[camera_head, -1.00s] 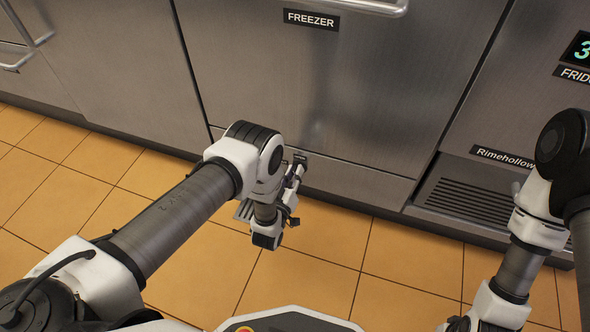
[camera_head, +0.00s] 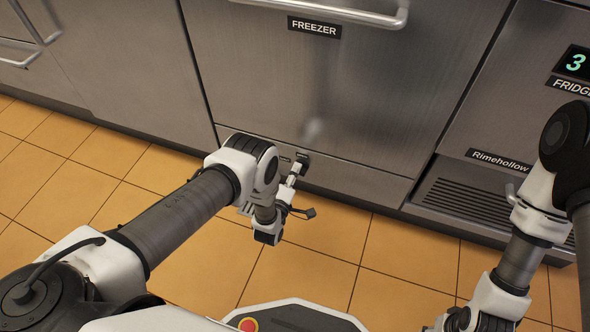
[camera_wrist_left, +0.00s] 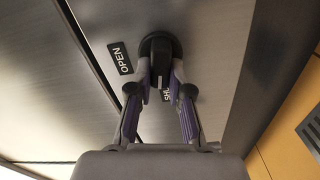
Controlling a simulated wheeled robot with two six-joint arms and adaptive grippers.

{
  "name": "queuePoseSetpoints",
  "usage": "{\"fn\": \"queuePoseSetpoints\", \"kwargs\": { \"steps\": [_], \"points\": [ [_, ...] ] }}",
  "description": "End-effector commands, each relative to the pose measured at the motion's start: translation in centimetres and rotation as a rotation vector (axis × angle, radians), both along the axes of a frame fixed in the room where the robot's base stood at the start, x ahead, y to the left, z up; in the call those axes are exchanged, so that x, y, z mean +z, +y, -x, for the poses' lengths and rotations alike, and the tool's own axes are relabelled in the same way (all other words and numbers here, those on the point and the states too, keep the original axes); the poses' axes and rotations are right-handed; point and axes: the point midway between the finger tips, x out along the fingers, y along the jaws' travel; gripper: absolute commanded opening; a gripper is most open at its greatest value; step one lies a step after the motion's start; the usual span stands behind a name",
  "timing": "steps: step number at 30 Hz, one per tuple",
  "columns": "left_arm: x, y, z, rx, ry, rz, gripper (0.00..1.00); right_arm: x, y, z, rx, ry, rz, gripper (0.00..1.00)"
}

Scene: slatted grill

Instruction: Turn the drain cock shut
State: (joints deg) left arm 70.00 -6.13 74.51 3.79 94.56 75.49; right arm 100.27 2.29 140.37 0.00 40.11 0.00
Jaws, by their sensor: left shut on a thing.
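The drain cock (camera_wrist_left: 160,62) is a black round knob with a raised grip bar, on the steel panel in the left wrist view. An "OPEN" label (camera_wrist_left: 121,58) is to its left, and a "SHUT" label (camera_wrist_left: 167,92) below it is partly hidden by a finger. The bar points roughly down the picture, between the fingers. My left gripper (camera_wrist_left: 161,82) is shut on the bar, one finger on each side. In the head view my left gripper (camera_head: 292,178) is at the low panel under the freezer door, with the cock mostly hidden. My right gripper (camera_head: 455,322) shows only partly at the bottom edge.
The freezer door (camera_head: 350,90) with its bar handle (camera_head: 370,17) is above the low panel. A fridge unit with a slatted vent (camera_head: 480,200) stands to the right. Tiled orange floor (camera_head: 330,265) lies clear in front.

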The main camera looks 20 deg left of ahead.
Motion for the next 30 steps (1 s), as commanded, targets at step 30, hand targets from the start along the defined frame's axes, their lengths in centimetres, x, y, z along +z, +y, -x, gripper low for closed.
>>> {"fn": "queuePoseSetpoints", "kwargs": {
  "steps": [30],
  "points": [
    [-0.24,0.06,-0.06,0.001,0.008,0.238,0.36,0.55,0.00,0.00,0.000,0.000,0.000,0.40]
  ]
}}
